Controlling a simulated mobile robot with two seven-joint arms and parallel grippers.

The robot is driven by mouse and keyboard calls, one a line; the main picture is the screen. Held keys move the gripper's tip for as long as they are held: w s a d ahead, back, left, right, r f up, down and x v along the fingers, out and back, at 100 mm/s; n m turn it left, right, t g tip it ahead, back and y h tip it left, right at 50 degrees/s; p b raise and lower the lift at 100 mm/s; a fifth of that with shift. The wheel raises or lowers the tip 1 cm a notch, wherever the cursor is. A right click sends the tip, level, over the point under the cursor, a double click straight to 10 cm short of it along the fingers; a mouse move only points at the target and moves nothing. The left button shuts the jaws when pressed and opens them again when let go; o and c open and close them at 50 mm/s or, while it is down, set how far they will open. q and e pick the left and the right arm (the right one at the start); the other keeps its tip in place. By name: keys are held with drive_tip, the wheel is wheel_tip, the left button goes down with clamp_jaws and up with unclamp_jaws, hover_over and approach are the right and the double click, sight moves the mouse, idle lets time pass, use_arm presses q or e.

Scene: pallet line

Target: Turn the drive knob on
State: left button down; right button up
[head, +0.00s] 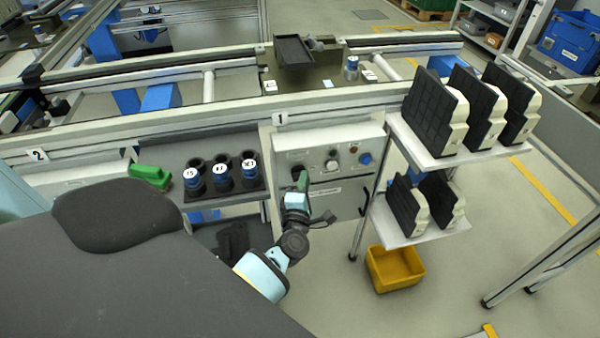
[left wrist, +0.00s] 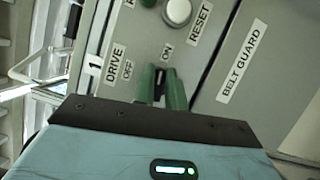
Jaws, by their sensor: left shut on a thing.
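The control panel (head: 322,158) is marked 1 and stands at the middle of the head view. In the left wrist view its face (left wrist: 205,65) carries the words DRIVE, OFF, ON and RESET. The dark drive knob (left wrist: 159,82) sits just below the OFF and ON marks. My left gripper (left wrist: 160,90) has its green fingers on both sides of the knob and is shut on it. In the head view the left gripper (head: 302,182) is at the left of the panel. The fingers hide much of the knob, so its exact angle cannot be told. My right gripper is not in view.
A round button (left wrist: 177,11) sits near RESET. Left of the panel, a shelf holds several dark-and-blue cylinders (head: 222,178) with labels. A rack (head: 430,152) with dark-faced blocks stands at right, above a yellow bin (head: 395,268). The conveyor rail (head: 200,120) runs behind the panel.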

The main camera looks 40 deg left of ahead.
use_arm(q)
drive_tip(key=shift+m+g+p, duration=0.3)
drive_tip(key=shift+m+p, duration=0.7)
drive_tip(key=shift+p, duration=0.05)
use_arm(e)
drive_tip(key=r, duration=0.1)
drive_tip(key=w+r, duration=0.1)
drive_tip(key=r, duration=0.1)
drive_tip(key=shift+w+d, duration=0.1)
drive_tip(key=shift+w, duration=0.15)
use_arm(q)
drive_tip(key=shift+f, duration=0.1)
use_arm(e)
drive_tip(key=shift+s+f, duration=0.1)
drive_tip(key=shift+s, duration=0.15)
use_arm(q)
drive_tip(key=c, duration=1.4)
unclamp_jaws()
drive_tip(key=shift+c, duration=0.2)
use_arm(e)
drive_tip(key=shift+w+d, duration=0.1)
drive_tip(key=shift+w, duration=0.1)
